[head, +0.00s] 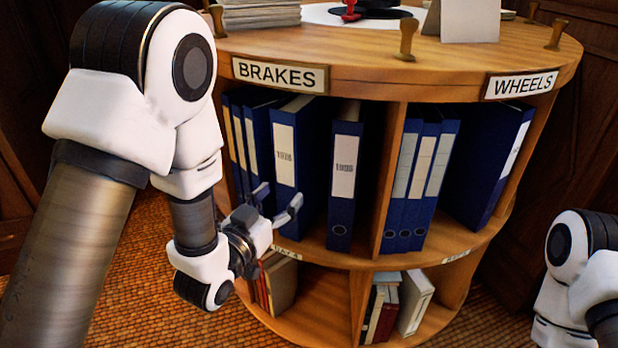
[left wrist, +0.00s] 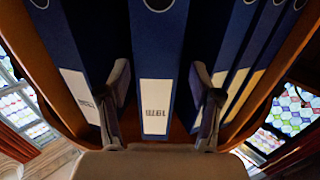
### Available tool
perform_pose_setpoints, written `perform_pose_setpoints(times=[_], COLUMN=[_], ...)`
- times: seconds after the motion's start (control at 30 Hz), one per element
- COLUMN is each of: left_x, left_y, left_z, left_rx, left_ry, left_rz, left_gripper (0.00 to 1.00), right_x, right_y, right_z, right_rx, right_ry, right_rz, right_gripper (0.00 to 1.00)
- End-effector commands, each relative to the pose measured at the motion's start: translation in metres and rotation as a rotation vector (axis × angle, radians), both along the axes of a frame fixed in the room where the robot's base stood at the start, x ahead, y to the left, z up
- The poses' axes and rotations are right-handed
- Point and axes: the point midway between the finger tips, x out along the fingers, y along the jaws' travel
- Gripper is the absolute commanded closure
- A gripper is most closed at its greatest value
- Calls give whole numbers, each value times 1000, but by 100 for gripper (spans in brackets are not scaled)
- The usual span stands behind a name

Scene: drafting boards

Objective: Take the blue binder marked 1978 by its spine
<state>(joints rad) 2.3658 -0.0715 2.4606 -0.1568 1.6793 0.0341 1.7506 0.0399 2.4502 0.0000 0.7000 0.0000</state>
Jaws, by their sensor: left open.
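The blue binder whose small print looks like 1978 (head: 285,150) stands upright in the BRAKES bay, its white label facing out. In the left wrist view its spine (left wrist: 155,55) fills the middle, with the label upside down. My left gripper (head: 280,197) is open in front of the lower spine. In the left wrist view its fingers (left wrist: 161,95) lie one to each side of the spine, with nothing gripped. I cannot tell whether they touch the binder or reach past its face. My right arm shows at the lower right, its gripper out of frame.
Another labelled blue binder (head: 345,165) stands to the right, with a dark gap between. Several blue binders (head: 238,140) stand close on the left. A wooden divider (head: 392,180) separates the WHEELS bay. Books (head: 278,285) stand on the lower shelf.

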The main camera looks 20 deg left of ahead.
Motion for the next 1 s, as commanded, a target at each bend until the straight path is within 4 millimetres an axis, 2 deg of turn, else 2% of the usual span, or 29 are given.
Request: perform_pose_setpoints(times=[0.33, 0.43, 0.6, 0.67, 0.7, 0.8, 1.0], left_x=[54, 61, 61, 61, 61, 61, 61], left_y=[-15, -16, -16, -16, -16, -16, -16], left_z=[4, 4, 4, 4, 4, 4, 5], left_rx=[0, 0, 0, 0, 0, 0, -1], left_ry=[0, 3, 5, 5, 5, 5, 2], left_rz=[0, 1, 2, 2, 2, 2, 2], left_gripper=[35, 35, 35, 57, 71, 100, 100], right_x=[0, 0, 0, 0, 0, 0, 0], right_y=[0, 0, 0, 0, 0, 0, 0], right_z=[-10, -10, -10, -10, -10, -10, -10], right_rx=[0, 0, 0, 0, 0, 0, 0], right_ry=[0, 0, 0, 0, 0, 0, 0], right_rz=[0, 0, 0, 0, 0, 0, 0], right_gripper=[100, 100, 100, 100, 100, 100, 100])
